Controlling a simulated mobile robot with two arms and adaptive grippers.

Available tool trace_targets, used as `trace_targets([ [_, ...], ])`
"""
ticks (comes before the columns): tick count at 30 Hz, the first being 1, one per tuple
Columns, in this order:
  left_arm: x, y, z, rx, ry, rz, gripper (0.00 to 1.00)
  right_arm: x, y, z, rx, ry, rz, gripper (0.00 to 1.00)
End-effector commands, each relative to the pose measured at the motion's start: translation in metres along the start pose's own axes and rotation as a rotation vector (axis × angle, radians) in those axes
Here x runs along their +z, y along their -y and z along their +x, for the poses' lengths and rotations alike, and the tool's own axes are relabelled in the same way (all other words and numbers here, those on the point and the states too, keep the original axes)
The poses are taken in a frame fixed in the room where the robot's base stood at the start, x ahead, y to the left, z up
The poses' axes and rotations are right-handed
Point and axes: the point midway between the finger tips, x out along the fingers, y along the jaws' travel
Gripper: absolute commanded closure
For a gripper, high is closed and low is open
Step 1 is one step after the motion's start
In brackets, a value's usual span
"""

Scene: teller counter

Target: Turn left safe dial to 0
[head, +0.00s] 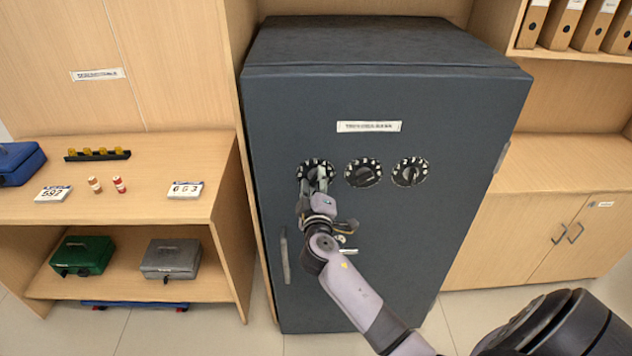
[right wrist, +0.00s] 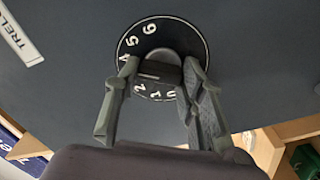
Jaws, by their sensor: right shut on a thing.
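The dark grey safe (head: 380,255) stands in the middle of the head view with its door shut. Three black dials with white numbers sit in a row on the door. My right gripper (head: 317,182) is at the left dial (head: 312,164), its fingers shut on the knob. In the right wrist view, the gripper (right wrist: 162,85) has one finger on each side of the knob of the left dial (right wrist: 178,38). The numbers 4, 5 and 6 show on one side of that dial. The middle dial (head: 363,172) and right dial (head: 410,171) are untouched. My left gripper is out of view.
A vertical handle (head: 285,258) is on the safe's left side, near my right arm. At the left, a wooden shelf unit (head: 215,180) holds number cards, a green cash box (head: 83,255) and a grey cash box (head: 171,259). Wooden cabinets stand at the right.

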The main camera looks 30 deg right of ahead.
Motion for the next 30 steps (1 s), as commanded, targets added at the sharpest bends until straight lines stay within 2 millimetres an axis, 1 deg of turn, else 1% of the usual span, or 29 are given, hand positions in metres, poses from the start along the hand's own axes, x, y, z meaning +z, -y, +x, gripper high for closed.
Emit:
trace_targets([
  [14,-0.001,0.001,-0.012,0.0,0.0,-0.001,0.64,-0.002,0.001,0.0,-0.001,-0.001,-0.453,0.91],
  [30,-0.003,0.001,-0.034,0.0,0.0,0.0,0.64,-0.002,0.002,0.0,-0.001,-0.002,-0.967,0.91],
])
